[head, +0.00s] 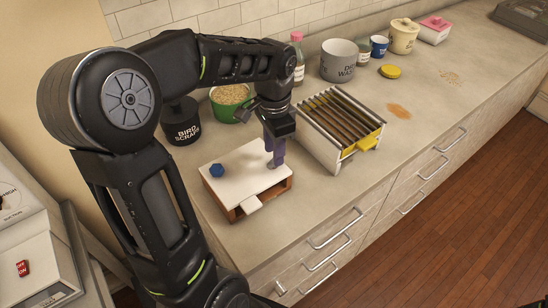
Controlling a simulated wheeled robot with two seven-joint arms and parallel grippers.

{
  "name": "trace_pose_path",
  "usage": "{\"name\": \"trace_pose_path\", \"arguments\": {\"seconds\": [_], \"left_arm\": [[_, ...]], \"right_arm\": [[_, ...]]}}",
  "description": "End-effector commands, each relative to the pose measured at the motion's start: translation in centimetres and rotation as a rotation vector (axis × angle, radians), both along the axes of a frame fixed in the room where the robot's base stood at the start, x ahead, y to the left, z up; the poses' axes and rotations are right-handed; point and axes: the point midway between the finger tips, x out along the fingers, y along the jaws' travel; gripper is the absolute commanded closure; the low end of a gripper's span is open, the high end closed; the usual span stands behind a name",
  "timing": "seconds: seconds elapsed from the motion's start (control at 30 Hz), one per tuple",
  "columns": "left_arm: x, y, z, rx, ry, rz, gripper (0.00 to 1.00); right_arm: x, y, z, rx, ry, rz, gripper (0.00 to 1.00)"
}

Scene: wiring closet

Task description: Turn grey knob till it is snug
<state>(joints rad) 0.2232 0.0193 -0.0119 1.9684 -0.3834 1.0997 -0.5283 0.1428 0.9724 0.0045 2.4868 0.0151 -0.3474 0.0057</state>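A low wooden box with a white top (238,170) sits on the counter. A blue faceted knob (217,170) stands at the left of its top. My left gripper (274,163) points down over the right part of the white top, its purple-grey fingers close to the surface. I cannot make out a grey knob; the fingers may hide it. I cannot tell whether they are open or shut on something. My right gripper is not in view.
A slatted metal rack with yellow parts (340,128) stands close to the right of the box. A green bowl of grain (231,101) and a black "BIRD SCRAPS" jar (182,122) stand behind. Further right are a grey pot (339,62), a yellow lid (390,71) and a brown spill (399,111).

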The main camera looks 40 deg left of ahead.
Motion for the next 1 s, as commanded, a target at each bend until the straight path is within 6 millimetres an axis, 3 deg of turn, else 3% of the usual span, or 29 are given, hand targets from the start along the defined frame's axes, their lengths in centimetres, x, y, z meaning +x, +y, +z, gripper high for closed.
{"name": "trace_pose_path", "arguments": {"seconds": [0.43, 0.8, 1.0], "left_arm": [[0.0, 0.0, -2.2, 0.000, 0.001, -0.003, 0.66], [0.0, 0.0, -2.3, 0.000, 0.001, -0.004, 0.66], [0.0, 0.0, -2.3, 0.000, 0.000, -0.004, 0.82]], "right_arm": [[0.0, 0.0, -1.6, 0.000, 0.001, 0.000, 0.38], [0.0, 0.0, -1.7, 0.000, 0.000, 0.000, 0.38], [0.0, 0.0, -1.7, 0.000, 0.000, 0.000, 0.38]]}}
